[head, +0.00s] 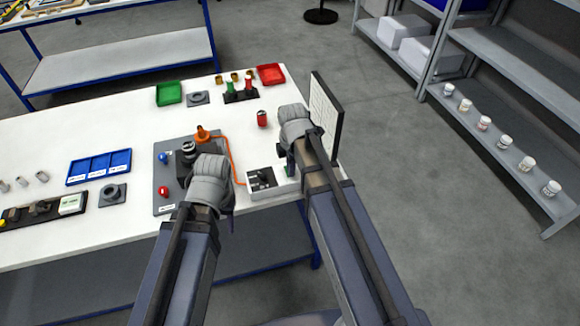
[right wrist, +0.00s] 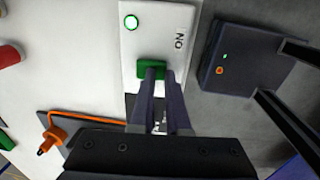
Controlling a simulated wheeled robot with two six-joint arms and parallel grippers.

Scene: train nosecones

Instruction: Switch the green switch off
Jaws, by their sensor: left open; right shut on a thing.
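In the head view my right gripper (head: 289,160) is at the white box (head: 282,184) near the table's right end, with the switch mostly hidden. My left gripper (head: 230,187) is open, left of that box and over the grey board's right side; its fingers are mostly hidden.
The grey board (head: 162,206) carries a blue knob (head: 164,157) and a red one (head: 164,192). An orange cable (head: 229,153) runs from an orange plug (head: 203,134) towards the white box. A red can (head: 262,119) and an upright panel (head: 326,112) stand beyond my right gripper.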

